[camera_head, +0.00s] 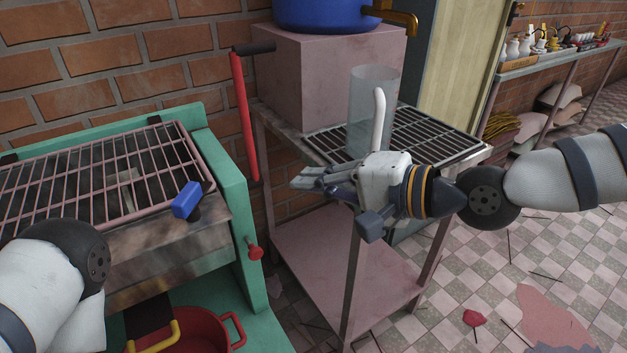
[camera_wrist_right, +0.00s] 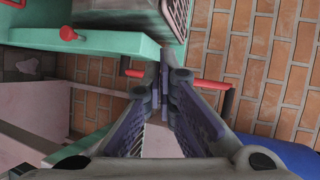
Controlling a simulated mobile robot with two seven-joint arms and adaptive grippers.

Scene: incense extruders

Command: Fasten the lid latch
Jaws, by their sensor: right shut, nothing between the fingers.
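A green-framed extruder (camera_head: 235,165) stands at the left with a pink barred grate lid (camera_head: 100,205) lying over its top. A blue handle (camera_head: 187,200) on a dark base sits at the lid's front right corner; it looks like the latch, but I cannot tell whether it is fastened. My right gripper (camera_head: 300,180) is shut and empty, to the right of the green frame and apart from the blue handle. In the right wrist view its fingertips (camera_wrist_right: 164,75) point towards the frame's side and a red bar (camera_wrist_right: 205,83) behind them. My left gripper is out of view.
A red lever (camera_head: 242,115) with a dark grip stands beside the frame, and a red knob (camera_head: 254,252) sticks out below. A metal table (camera_head: 330,260) stands under my right gripper, with a clear cylinder (camera_head: 362,110) on its rack. A red basin (camera_head: 212,330) lies lower left.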

